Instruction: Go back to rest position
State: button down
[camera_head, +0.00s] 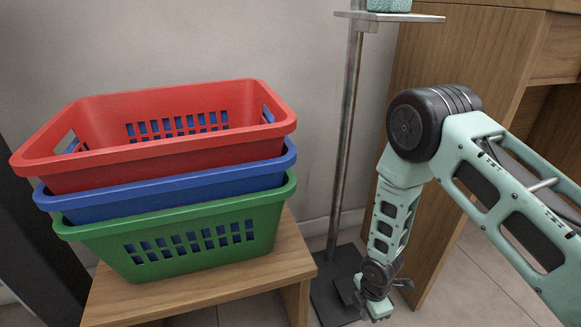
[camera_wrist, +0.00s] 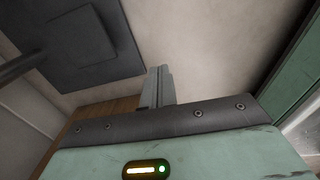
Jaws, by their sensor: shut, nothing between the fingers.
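My gripper (camera_head: 374,311) is at the lower middle of the head view, at the end of my bent arm. It hangs low, in front of the metal stand's dark base. In the wrist view my gripper's fingers (camera_wrist: 158,86) are together and shut, with nothing seen between them. My upper arm link reaches in from the right side of the head view.
Red (camera_head: 170,155), blue (camera_head: 180,195) and green (camera_head: 190,240) baskets are stacked on a wooden stool (camera_head: 225,285) at left. A metal stand (camera_head: 345,140) rises beside my arm; its base shows in the wrist view (camera_wrist: 85,45). A wooden counter (camera_head: 460,60) is behind my arm.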

jog(key=s+a+r+m+p, duration=0.2)
jog(key=a+r+m, duration=0.15)
jog(key=r, duration=0.95)
jog(key=s+a+r+m+p, duration=0.1)
jog(key=a+r+m, duration=0.25)
jog(key=r, duration=0.95)
jog(key=s+d+r+m+p, duration=0.1)
jog(key=s+r+m+p, duration=0.45)
jog(key=s+r, duration=1.3)
notch_tip(320, 180, up, 39)
jog(key=w+m+p, duration=0.1)
jog(key=p, duration=3.5)
jog(key=shift+d+y, duration=0.15)
jog(key=shift+y, duration=0.15)
